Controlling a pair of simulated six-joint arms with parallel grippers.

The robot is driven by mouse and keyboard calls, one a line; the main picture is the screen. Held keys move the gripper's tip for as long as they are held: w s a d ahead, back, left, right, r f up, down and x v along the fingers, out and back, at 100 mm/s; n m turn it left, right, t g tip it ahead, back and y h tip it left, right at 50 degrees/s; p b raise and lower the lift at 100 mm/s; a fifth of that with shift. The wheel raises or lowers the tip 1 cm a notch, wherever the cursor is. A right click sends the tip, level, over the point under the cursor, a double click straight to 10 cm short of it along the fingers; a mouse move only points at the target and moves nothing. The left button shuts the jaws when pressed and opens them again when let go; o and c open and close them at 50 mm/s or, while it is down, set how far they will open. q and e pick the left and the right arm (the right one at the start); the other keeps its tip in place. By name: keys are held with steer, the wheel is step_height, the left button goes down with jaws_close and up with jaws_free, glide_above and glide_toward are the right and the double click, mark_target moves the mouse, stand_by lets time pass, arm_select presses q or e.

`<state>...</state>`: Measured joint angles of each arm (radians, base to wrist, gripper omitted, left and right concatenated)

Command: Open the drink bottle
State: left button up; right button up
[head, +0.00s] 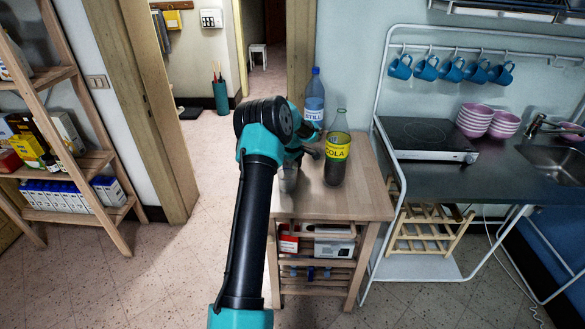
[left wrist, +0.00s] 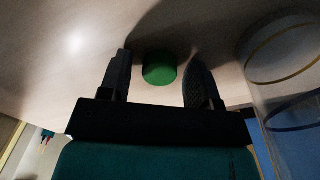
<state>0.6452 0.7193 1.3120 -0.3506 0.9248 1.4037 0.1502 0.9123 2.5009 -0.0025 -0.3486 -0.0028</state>
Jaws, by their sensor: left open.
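The cola bottle (head: 336,165) stands upright on the small wooden table, with dark drink, a yellow-green label and a clear neck on which I see no cap. My left gripper (head: 312,152) is just left of it, partly hidden behind my own arm. In the left wrist view my left gripper (left wrist: 157,58) is open, with a green cap (left wrist: 159,70) between its fingers and gaps on both sides. I cannot tell whether the cap touches the tabletop. A clear, rounded, ringed surface, perhaps the bottle, shows at the right of that view. My right gripper is not in view.
A blue water bottle (head: 314,100) stands behind the cola bottle on the wooden table (head: 355,205). A counter with a hob (head: 425,138), pink bowls (head: 474,120) and hanging blue mugs (head: 426,70) is at right. A stocked shelf (head: 80,165) is at left. The table's front right is clear.

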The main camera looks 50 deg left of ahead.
arm_select(q)
step_height(320, 180, up, 12)
stand_by(0.6)
steer(key=shift+r, duration=0.15)
stand_by(0.4)
